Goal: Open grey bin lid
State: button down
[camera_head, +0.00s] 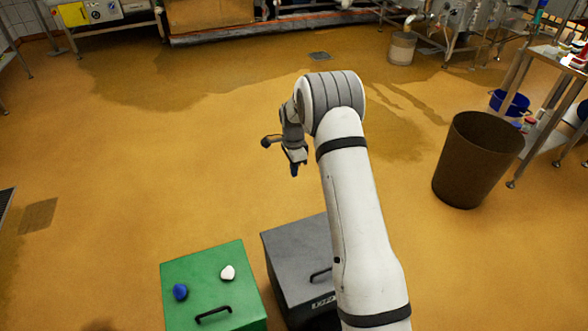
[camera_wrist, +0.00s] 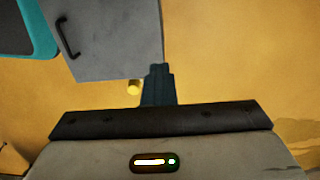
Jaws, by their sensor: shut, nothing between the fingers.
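The grey bin (camera_head: 300,255) stands on the floor at the bottom middle of the head view, with its lid closed and a black handle (camera_head: 320,274) on top. My arm hides its right part. In the wrist view the grey lid (camera_wrist: 115,40) is at the upper left, with its black handle (camera_wrist: 67,37) near its left edge. My gripper (camera_head: 294,170) is shut and empty, in the air beyond the bin in the head view. In the wrist view its fingertips (camera_wrist: 157,70) show just off the lid's lower right corner, apart from the handle.
A green bin (camera_head: 205,285) with a blue lump (camera_head: 180,292) and a white lump (camera_head: 228,272) on its lid stands just left of the grey one. A brown tub (camera_head: 476,160) stands at the right, near a table. The floor between is clear.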

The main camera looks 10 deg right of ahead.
dwell(0.3)
jog(key=c, duration=1.5)
grip_release()
notch_tip(320, 180, up, 8)
jog(key=p, duration=0.1)
jog(key=shift+w, duration=0.15)
jog(key=shift+f, duration=0.1)
